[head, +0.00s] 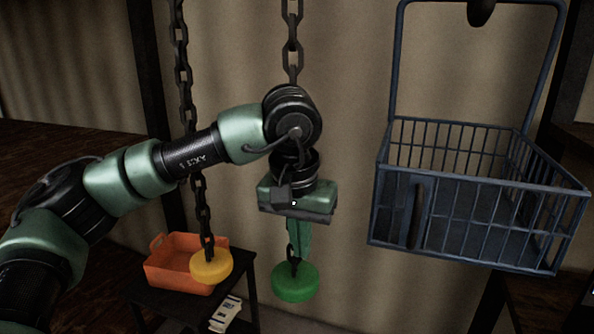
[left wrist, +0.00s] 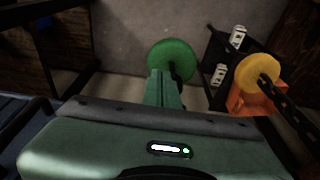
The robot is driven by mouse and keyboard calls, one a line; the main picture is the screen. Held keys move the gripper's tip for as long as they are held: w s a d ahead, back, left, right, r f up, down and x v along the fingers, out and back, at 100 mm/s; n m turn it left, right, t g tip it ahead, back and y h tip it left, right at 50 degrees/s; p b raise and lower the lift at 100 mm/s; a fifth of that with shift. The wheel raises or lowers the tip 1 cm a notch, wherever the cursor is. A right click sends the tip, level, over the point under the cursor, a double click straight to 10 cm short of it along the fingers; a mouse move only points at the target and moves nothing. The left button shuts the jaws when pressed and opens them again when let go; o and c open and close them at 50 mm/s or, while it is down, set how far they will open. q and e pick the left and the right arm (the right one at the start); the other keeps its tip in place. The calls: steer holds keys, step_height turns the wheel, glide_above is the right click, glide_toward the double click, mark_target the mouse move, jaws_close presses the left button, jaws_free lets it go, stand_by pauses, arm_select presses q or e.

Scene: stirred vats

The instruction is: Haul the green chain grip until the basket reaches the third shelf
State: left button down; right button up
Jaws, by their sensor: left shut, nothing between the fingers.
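The green chain grip (head: 295,284), a round disc, hangs at the lower end of a dark chain (head: 292,40). It also shows in the left wrist view (left wrist: 168,52), just beyond my fingertips. My left gripper (head: 299,252) points down directly above the green grip. Its fingers (left wrist: 166,88) are together with nothing between them, beside the short chain piece above the disc. The blue wire basket (head: 470,188) hangs by its tall handle at the right and looks level. Which shelf is the third I cannot tell. My right gripper is not in view.
A yellow chain grip (head: 211,267) hangs on another chain left of the green one. Behind it, an orange bin (head: 165,268) stands on a small dark table (head: 248,275). White-labelled items (head: 226,314) lie lower down. Dark wooden surfaces flank both sides.

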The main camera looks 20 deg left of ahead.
arm_select(q)
steer(key=shift+a+r, duration=0.1)
steer(key=shift+a, duration=0.05)
step_height(320, 180, up, 5)
steer(key=p, duration=0.3)
steer(key=shift+p, duration=0.35)
